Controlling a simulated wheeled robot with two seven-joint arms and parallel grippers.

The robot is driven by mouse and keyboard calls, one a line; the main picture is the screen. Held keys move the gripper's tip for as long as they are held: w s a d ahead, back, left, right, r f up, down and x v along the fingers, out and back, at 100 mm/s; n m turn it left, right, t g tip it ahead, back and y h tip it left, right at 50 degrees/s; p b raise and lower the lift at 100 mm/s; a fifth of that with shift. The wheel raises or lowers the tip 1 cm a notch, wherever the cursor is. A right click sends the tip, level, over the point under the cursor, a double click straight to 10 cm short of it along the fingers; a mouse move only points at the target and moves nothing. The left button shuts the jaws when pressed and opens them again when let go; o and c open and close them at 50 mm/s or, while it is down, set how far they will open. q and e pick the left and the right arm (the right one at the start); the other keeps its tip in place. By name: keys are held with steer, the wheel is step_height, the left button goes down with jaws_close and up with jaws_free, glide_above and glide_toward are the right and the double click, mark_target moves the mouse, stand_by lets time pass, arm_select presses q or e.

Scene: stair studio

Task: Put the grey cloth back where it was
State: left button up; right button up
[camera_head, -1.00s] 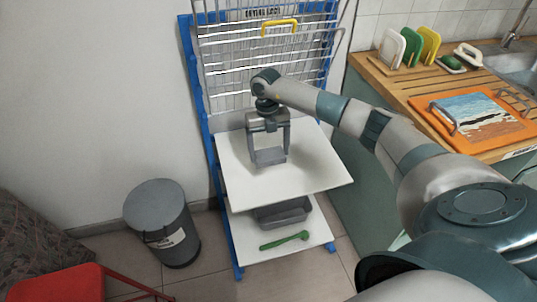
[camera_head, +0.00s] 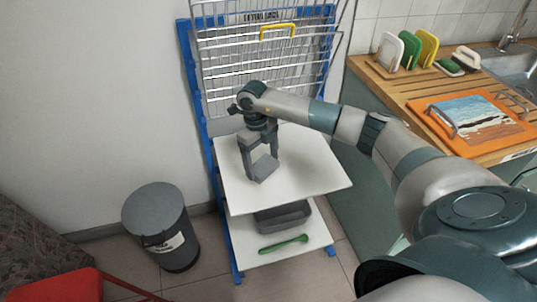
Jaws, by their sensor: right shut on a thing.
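My right gripper (camera_head: 259,165) reaches in from the right over the upper white shelf (camera_head: 310,172) of the blue-framed rack. It is shut on a small grey folded thing, which looks like the grey cloth (camera_head: 263,168). The cloth is held between the fingertips, close to the shelf's left part; I cannot tell whether it touches the surface. My left gripper is not in view.
The lower shelf holds a grey tray (camera_head: 283,217) and a green utensil (camera_head: 284,243). A wire grid (camera_head: 225,70) with a yellow handle (camera_head: 277,31) stands behind. A grey bin (camera_head: 160,225) is left. A wooden counter (camera_head: 400,90) is right. The upper shelf's right part is bare.

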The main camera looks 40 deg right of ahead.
steer(key=s+a+n+t, duration=0.1)
steer(key=s+a+n, duration=0.7)
steer(key=n, duration=0.8)
steer(key=s+a+r+n+t, duration=0.1)
steer(key=s+a+n, duration=0.7)
steer(key=n, duration=0.9)
steer(key=s, duration=0.2)
steer(key=shift+s+a+t, duration=0.35)
steer(key=shift+t, duration=0.05)
